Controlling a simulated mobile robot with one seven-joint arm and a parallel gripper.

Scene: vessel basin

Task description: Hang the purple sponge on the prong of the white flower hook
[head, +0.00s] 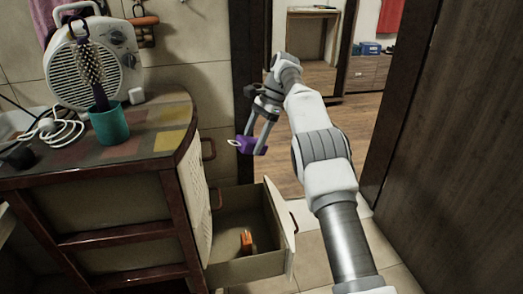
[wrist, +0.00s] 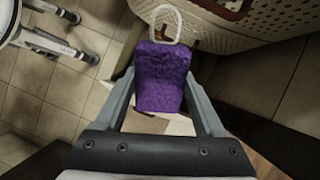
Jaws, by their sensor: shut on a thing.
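The purple sponge (head: 250,146) is a small block with a white loop at one end. My gripper (head: 254,142) is shut on it and holds it in the air above the open drawer, right of the cabinet. In the wrist view the purple sponge (wrist: 160,78) sits between the two fingers of my gripper (wrist: 160,92), with its white loop (wrist: 166,20) pointing away from me. I cannot make out the white flower hook in either view.
The cabinet top (head: 115,152) carries a white fan heater (head: 92,62), a teal cup (head: 108,124) with a brush, and a cord. An open drawer (head: 240,262) holds an orange item (head: 246,240). A doorway lies behind my arm.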

